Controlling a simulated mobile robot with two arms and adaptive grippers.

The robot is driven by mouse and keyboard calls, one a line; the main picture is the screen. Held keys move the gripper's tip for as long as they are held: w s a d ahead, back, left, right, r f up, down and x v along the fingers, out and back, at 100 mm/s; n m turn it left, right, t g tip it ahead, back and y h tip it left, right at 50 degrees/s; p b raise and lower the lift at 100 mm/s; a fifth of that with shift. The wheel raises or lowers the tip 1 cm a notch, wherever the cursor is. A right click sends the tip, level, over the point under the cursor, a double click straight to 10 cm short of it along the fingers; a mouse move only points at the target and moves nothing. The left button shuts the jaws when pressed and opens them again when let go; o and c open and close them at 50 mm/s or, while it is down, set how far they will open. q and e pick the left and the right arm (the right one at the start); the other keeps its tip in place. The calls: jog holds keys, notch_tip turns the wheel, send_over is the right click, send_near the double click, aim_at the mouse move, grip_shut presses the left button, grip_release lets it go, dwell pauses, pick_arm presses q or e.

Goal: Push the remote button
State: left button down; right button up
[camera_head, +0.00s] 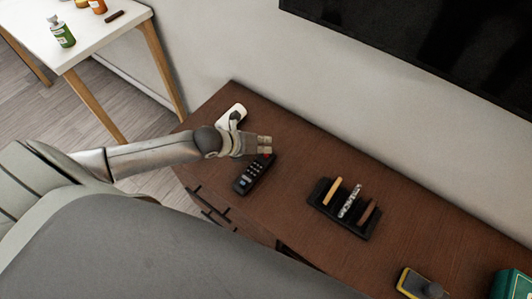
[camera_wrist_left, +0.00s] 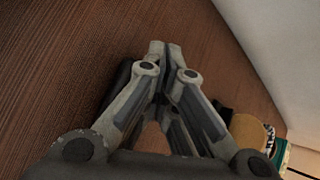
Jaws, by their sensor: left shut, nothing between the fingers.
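A black remote (camera_head: 251,178) with rows of light buttons lies on the brown cabinet top. A bit of red shows at its far end, beside my gripper's fingertips. My left gripper (camera_head: 264,146) is shut and empty, over or just beyond that far end. The fingers hide part of the remote there, and I cannot tell whether they touch it. In the left wrist view the closed fingertips (camera_wrist_left: 160,50) point down at the wood. A dark shape, probably the remote (camera_wrist_left: 116,84), is mostly hidden behind the left finger. My right gripper is not in view.
A black rack (camera_head: 357,227) with three upright pieces stands to the right. A yellow-edged item (camera_head: 405,284) and green box (camera_head: 512,286) are at the lower right. A dark screen (camera_head: 430,50) hangs on the wall.

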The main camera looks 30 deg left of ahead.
pick_arm(q)
jog(key=shift+f, duration=0.15)
jog(key=shift+f, duration=0.45)
dwell(0.4)
jog(key=shift+r+p, duration=0.5)
jog(key=shift+r, duration=0.1)
notch_tip(320, 180, up, 6)
jog(key=p, duration=0.6)
